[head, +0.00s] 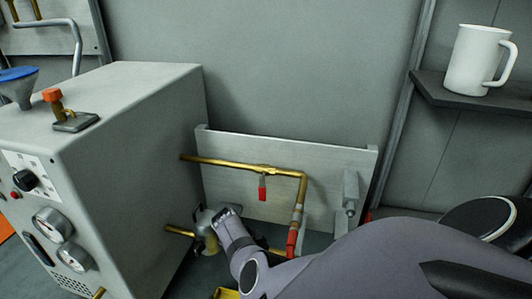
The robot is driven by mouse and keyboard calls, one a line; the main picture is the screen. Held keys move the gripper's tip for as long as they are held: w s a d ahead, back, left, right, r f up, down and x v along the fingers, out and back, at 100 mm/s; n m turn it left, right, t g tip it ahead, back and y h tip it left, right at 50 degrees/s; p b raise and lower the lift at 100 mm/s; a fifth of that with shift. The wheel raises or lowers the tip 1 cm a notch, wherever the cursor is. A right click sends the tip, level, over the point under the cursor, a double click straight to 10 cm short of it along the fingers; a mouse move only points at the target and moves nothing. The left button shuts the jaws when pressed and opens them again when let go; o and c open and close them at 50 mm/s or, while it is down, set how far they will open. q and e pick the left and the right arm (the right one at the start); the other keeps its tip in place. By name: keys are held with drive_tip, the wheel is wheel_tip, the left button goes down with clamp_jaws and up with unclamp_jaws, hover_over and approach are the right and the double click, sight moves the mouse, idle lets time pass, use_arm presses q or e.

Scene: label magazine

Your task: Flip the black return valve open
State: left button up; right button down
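I cannot make out a black return valve. A lower brass pipe (178,231) leaves the grey machine (150,135) and reappears further right (275,252); the stretch between is mostly hidden by my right gripper and wrist. My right arm comes in from the right, and its gripper (207,222) is at this pipe, around a small grey and brass shape. Whether its fingers touch anything or are closed is too small to tell. Red handles hang on the upper brass pipe (225,163) and lower down at its vertical end (292,240). My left gripper is not in view.
A pale backing panel (330,165) stands behind the pipes, with a grey fitting (350,192) at its right. A white mug (475,60) stands on a dark shelf (465,97). A funnel (18,84) and an orange-capped brass fitting (54,98) top the machine.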

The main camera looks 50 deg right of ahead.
drive_tip(key=shift+r, duration=0.1)
idle(0.3)
drive_tip(key=c, duration=1.2)
unclamp_jaws()
drive_tip(key=shift+r, duration=0.25)
use_arm(q)
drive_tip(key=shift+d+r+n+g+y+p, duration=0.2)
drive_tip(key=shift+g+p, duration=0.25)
drive_tip(key=shift+p, duration=1.35)
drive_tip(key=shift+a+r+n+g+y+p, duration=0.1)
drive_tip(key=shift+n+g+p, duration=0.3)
drive_tip(key=shift+p, duration=1.45)
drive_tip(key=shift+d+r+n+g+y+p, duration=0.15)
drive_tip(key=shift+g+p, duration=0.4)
drive_tip(key=shift+p, duration=1.25)
use_arm(e)
drive_tip(key=shift+r, duration=9.75)
